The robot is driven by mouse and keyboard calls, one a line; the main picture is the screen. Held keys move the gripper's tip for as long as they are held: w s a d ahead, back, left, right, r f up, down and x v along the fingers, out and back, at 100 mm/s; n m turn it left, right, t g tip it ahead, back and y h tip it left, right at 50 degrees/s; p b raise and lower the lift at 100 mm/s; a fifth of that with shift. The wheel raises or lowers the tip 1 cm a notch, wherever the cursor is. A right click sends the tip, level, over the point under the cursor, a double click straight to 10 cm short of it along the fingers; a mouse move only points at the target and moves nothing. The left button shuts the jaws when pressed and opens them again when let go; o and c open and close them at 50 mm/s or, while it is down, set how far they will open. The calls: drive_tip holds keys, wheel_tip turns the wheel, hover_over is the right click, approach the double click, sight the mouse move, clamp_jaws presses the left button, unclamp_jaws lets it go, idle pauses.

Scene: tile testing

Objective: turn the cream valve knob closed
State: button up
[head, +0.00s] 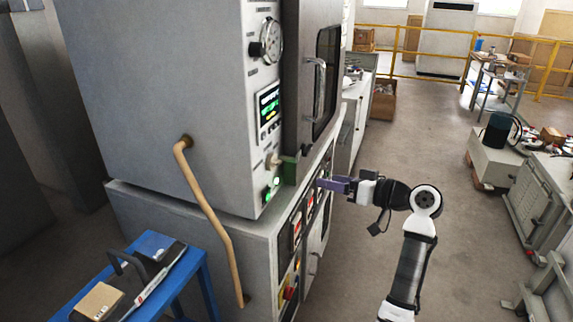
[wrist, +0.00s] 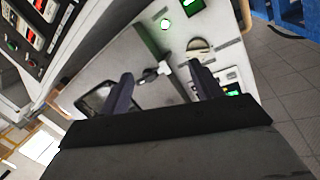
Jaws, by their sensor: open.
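The cream valve knob (head: 273,160) sits on the front panel of the grey machine, below the green screen and above two green lights. It also shows in the wrist view (wrist: 200,46), just beyond the tip of the right finger and outside the gap between the fingers. My gripper (head: 322,183) is in front of the machine, to the right of the knob, with a purple finger pointing at the machine. In the wrist view, my gripper (wrist: 160,70) is open, with nothing held between its two fingers. I cannot tell the knob's exact turn angle.
A door with a long handle (head: 318,90) and dark window stands right of the panel. A gauge (head: 271,41) is above the screen (head: 269,106). A tan pipe (head: 210,215) runs down the machine's side. A blue table (head: 196,268) is at lower left.

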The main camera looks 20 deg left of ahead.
sight(279, 163)
wheel_tip(279, 163, up, 4)
drive_tip(key=s+d+n+g+y, duration=0.2)
drive_tip(key=n+g, duration=0.1)
drive_tip(key=g, duration=0.1)
drive_tip(key=a+p, duration=0.1)
drive_tip(key=a, duration=0.3)
drive_tip(key=a+p, duration=0.1)
drive_tip(key=a, duration=0.9)
drive_tip(key=shift+w+a+f+p, duration=0.1)
drive_tip(key=shift+w+f+p, duration=0.15)
drive_tip(key=shift+p, duration=0.15)
drive_tip(key=c, duration=1)
